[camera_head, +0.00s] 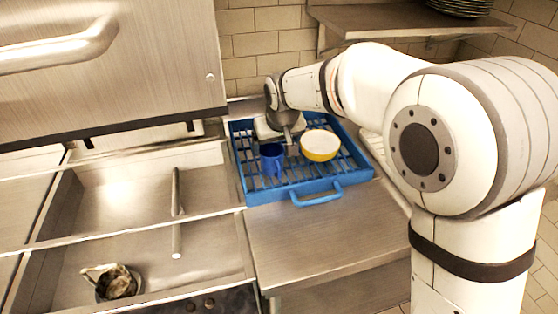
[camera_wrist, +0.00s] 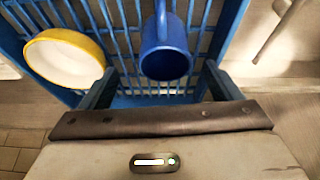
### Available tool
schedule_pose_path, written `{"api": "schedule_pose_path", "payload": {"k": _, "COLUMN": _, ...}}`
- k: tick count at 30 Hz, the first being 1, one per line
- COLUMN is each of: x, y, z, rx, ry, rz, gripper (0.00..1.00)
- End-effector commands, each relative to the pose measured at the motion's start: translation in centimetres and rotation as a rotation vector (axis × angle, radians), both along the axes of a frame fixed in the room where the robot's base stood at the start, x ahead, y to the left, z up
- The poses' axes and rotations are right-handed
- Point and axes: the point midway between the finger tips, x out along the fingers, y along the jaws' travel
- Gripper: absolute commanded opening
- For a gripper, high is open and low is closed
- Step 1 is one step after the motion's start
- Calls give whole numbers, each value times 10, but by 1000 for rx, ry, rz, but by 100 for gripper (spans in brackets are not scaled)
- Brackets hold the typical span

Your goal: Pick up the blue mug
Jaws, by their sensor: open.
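The blue mug (camera_head: 271,158) stands in the blue slatted rack (camera_head: 243,181), left of a yellow-and-white bowl. In the wrist view the mug (camera_wrist: 166,62) shows its open top, with its handle pointing toward the top of the picture. My gripper (camera_wrist: 160,82) is open, with one dark finger on each side of the mug in that view. I see gaps between the fingers and the mug, and it is not held. In the head view my gripper (camera_head: 289,140) is above the rack beside the mug, its fingers partly hidden by the wrist.
The yellow-and-white bowl (camera_head: 320,146) sits in the rack close to the mug; it also shows in the wrist view (camera_wrist: 64,57). A steel sink (camera_head: 130,205) with a dark vessel (camera_head: 115,284) lies left. The steel counter (camera_head: 310,236) in front of the rack is clear.

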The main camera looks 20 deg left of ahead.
Motion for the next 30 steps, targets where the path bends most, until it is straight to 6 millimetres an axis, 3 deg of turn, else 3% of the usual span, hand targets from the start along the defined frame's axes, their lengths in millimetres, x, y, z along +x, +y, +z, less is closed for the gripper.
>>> {"api": "schedule_pose_path", "payload": {"k": 16, "x": 15, "y": 21, "z": -64, "rx": -3, "ry": 2, "rz": 4, "gripper": 85}}
{"api": "schedule_pose_path", "payload": {"k": 26, "x": 17, "y": 23, "z": -71, "rx": -1, "ry": 0, "rz": 4, "gripper": 85}}
{"api": "schedule_pose_path", "payload": {"k": 30, "x": 17, "y": 23, "z": -71, "rx": -1, "ry": 0, "rz": 4, "gripper": 74}}
